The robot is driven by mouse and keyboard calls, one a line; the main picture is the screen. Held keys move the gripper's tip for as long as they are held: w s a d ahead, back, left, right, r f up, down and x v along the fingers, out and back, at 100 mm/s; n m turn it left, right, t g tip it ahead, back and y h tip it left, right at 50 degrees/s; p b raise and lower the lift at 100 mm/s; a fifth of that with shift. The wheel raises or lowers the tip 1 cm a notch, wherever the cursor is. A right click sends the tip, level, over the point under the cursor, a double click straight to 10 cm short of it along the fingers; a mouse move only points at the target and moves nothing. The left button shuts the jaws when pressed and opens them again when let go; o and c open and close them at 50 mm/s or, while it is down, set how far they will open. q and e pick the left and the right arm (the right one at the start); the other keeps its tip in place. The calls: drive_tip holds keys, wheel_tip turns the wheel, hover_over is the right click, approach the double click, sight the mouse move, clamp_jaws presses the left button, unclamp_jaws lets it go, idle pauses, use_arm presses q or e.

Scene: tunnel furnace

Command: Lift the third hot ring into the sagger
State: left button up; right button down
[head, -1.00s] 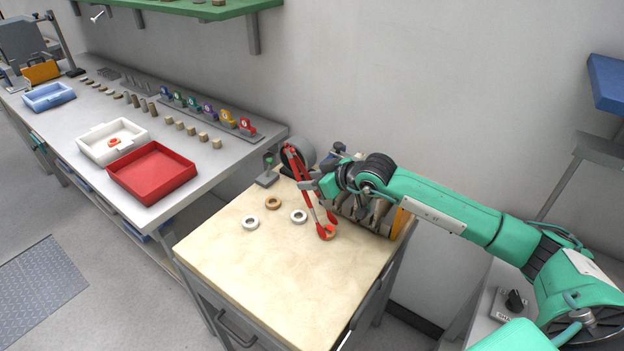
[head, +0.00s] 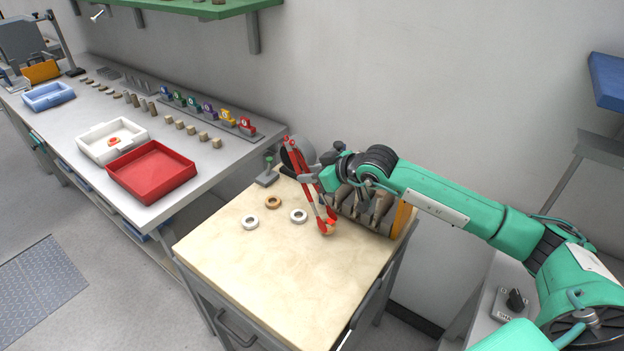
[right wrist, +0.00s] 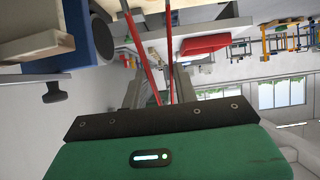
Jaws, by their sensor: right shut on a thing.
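My right gripper (head: 324,180) is shut on a pair of red tongs (head: 305,180), above the back of the wooden-topped bench. The tongs' legs also show in the right wrist view (right wrist: 139,52). They point down, and an orange glowing ring (head: 330,227) shows at their tips, partly hidden by them. Whether it touches the bench is hard to tell. A white tray (head: 88,150), which may be the sagger, stands on the long table at left with an orange ring (head: 114,141) in it. My left gripper is not in view.
Two pale rings (head: 250,222) (head: 299,215) and a brown ring (head: 273,202) lie on the bench top (head: 270,270). A grey slotted unit with an orange end (head: 401,217) stands behind the tongs. A red tray (head: 150,172) adjoins the white tray. The bench front is clear.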

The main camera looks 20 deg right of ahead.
wheel_tip(320, 180, up, 10)
drive_tip(key=p, duration=0.1)
drive_tip(key=shift+f, duration=0.15)
idle(0.6)
